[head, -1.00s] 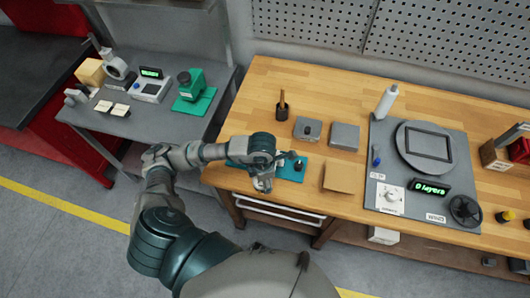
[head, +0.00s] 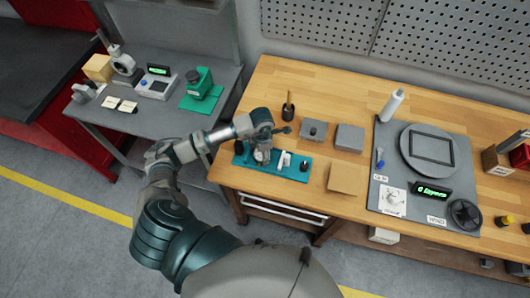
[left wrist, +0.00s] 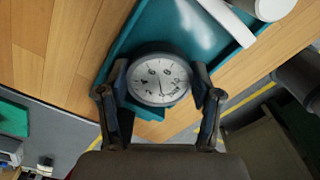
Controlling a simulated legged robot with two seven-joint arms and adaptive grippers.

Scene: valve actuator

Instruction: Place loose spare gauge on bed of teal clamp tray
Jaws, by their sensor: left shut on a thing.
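The spare gauge (left wrist: 158,82) is round with a white dial, black markings and a dark rim. My left gripper (left wrist: 161,86) is shut on it, one finger on each side, and the dial faces the wrist camera. The teal clamp tray (left wrist: 192,35) lies behind the gauge in the left wrist view. In the head view the tray (head: 276,171) lies along the front left of the wooden bench, and my left gripper (head: 262,157) is over its left half. I cannot tell whether the gauge touches the bed. My right gripper is not in view.
A white clamp part (head: 284,160) and a black knob (head: 304,166) stand on the tray to the right of my gripper. Grey blocks (head: 349,138), a tan pad (head: 347,179) and a dark holder (head: 288,112) are nearby. A grey side table (head: 150,125) stands left.

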